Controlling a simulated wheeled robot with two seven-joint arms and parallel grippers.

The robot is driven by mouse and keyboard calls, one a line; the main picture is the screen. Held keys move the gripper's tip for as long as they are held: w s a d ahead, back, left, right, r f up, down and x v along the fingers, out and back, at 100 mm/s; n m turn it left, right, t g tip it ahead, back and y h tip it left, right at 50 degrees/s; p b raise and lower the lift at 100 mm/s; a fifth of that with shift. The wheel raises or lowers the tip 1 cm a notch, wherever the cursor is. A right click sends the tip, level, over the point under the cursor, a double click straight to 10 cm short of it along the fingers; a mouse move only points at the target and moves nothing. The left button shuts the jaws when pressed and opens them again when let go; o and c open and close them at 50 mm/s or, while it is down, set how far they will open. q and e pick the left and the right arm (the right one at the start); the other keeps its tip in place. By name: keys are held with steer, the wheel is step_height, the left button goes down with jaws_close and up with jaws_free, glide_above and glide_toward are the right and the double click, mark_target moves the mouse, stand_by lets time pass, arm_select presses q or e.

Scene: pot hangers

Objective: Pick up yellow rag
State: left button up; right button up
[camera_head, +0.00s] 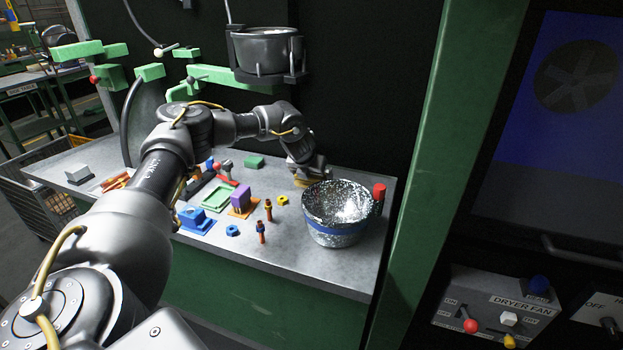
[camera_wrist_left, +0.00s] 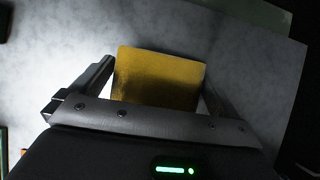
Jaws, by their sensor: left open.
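The yellow rag (camera_wrist_left: 160,78) lies flat on the grey workbench in the left wrist view, between the two fingers of my left gripper (camera_wrist_left: 158,85). The fingers stand apart on either side of it, and its near edge is hidden behind the gripper body. In the head view, a small part of the yellow rag (camera_head: 301,183) shows under my left gripper (camera_head: 310,178), behind the metal bowl. My left gripper is open and points down at the bench. My right gripper is not in view.
A speckled metal bowl (camera_head: 335,228) stands just in front of my left gripper. A dark pot (camera_head: 266,48) hangs above the bench (camera_head: 325,265).

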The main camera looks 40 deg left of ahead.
arm_select(q)
steer(key=shift+c, duration=0.3)
steer(key=c, duration=0.6)
steer(key=shift+c, duration=0.2)
steer(key=shift+w+r, duration=0.1)
steer(key=shift+r, duration=0.45)
steer(key=r, duration=0.2)
steer(key=shift+s+r+b, duration=0.3)
steer(key=s+d+r, duration=0.1)
steer(key=s+r, duration=0.8)
steer(key=s, duration=0.4)
steer(key=shift+s+p, duration=0.25)
steer(key=shift+p, duration=0.2)
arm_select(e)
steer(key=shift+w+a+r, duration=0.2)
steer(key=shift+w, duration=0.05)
